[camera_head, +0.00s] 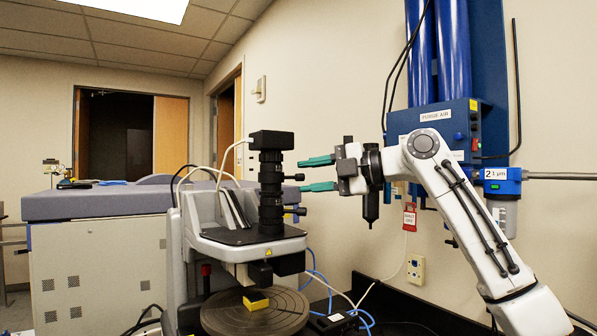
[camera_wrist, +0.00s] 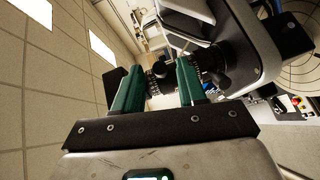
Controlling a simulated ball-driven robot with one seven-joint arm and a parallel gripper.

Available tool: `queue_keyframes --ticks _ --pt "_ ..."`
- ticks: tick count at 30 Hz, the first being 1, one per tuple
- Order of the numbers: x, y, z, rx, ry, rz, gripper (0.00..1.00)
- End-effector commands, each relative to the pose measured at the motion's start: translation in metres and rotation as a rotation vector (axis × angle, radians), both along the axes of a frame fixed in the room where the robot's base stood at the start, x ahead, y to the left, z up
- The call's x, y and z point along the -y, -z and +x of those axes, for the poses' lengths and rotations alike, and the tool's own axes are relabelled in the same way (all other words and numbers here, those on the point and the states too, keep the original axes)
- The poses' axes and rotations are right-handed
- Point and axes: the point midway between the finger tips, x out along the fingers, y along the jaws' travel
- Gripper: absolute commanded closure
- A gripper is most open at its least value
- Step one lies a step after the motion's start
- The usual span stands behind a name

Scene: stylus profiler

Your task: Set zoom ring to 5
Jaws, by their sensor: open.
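The black optical column (camera_head: 270,185) stands upright on the profiler, with dark rings along it. A small knob (camera_head: 297,177) sticks out on its right side, and a second knob sits lower. I cannot tell which ring is the zoom ring, and no scale number is readable. My gripper (camera_head: 303,174) is open, just right of the column, one green finger above the upper knob and one below. In the wrist view, the column (camera_wrist: 158,82) runs crosswise beyond the gripper (camera_wrist: 159,66), with a ribbed section showing between the fingers. Nothing is held; contact is not clear.
The profiler stage (camera_head: 220,315) carries a yellow block (camera_head: 255,301) below the column. White cables loop around the column's upper left. A blue purge air unit (camera_head: 437,125) hangs on the wall behind my arm. Free air lies above the column.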

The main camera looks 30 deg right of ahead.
Motion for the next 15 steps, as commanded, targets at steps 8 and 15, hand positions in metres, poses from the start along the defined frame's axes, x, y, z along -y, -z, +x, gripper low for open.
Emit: queue_keyframes --ticks 8,15 --pt "-0.018 0.003 0.02 0.0 -0.001 0.0 0.59" --pt "-0.02 0.004 0.022 0.001 -0.001 -0.001 0.59"
